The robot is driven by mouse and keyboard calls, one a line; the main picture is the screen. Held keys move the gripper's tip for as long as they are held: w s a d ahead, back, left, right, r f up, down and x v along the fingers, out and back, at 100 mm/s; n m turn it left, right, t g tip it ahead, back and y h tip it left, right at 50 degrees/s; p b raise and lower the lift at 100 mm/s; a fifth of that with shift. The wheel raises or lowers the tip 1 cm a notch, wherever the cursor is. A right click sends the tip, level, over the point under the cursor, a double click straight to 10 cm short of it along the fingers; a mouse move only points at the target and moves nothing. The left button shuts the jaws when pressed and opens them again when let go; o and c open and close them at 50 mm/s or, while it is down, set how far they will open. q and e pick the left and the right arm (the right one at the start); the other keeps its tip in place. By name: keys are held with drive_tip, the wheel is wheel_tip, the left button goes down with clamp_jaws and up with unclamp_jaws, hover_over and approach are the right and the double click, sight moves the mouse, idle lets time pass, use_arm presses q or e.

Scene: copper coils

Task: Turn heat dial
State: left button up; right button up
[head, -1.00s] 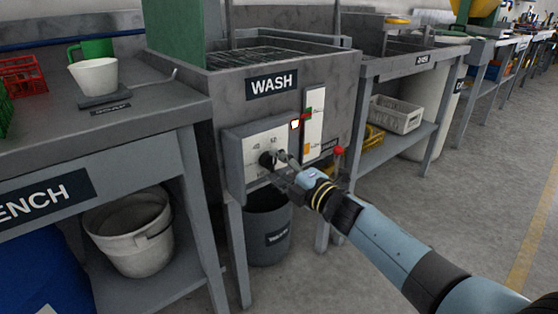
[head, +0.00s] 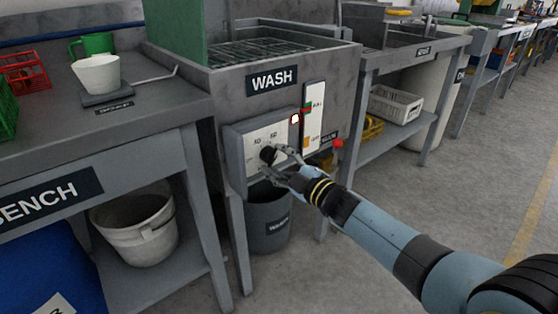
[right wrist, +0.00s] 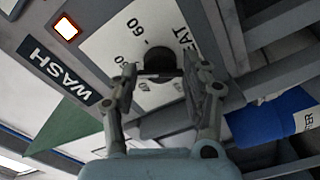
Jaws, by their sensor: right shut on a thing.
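The heat dial is a dark round knob (head: 267,154) on a pale, number-marked plate (head: 252,142) at the front of the WASH tank. My right gripper (head: 277,163) reaches it from the lower right, with one finger above and one below. In the right wrist view the knob (right wrist: 159,61) sits between the two fingertips (right wrist: 162,78), and the plate (right wrist: 115,38) shows "60" and part of "HEAT". The gripper is shut on the knob. The knob's pointer is not clear. My left gripper is not in view.
A lit lamp (head: 295,118) and an upright gauge strip (head: 313,115) are right of the dial. A red knob (head: 338,143) sticks out farther right. A dark bucket (head: 268,217) stands below. The bench (head: 150,135) is at left; open floor lies right.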

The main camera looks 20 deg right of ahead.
drive_tip(key=shift+f, duration=0.1)
drive_tip(key=o, duration=1.2)
drive_tip(key=shift+c, duration=0.2)
drive_tip(key=shift+s, duration=0.1)
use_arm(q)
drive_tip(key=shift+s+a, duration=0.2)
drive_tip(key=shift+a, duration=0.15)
use_arm(e)
drive_tip(key=v, duration=1.2)
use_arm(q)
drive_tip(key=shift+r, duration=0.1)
